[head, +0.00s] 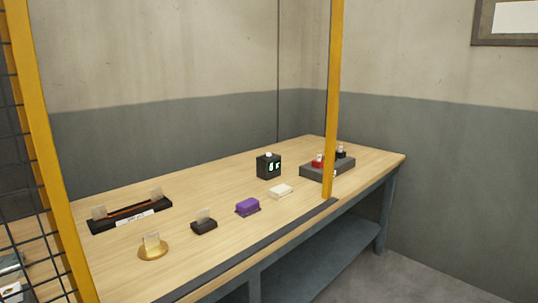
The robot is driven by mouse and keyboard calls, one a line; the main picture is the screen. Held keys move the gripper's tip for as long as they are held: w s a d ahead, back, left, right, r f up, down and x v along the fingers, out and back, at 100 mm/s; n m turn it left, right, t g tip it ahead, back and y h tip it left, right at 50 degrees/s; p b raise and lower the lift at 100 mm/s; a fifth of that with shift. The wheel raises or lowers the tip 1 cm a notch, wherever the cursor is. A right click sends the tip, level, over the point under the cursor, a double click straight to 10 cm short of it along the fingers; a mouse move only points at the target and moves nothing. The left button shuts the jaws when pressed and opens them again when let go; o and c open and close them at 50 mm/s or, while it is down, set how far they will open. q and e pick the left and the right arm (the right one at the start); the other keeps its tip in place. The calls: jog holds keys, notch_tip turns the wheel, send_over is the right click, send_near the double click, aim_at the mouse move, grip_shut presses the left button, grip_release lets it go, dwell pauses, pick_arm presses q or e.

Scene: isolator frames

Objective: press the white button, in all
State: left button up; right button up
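A low white block-shaped button (280,191) lies on the wooden table, between a purple block (248,206) and the yellow post. A small white knob (268,155) sits on top of this box. I cannot tell for sure which of the two white parts is the button meant. Neither of my grippers is in view.
A yellow post (332,110) partly hides a dark grey box (315,172) with red and black parts. Yellow-framed mesh (40,130) blocks the left edge.

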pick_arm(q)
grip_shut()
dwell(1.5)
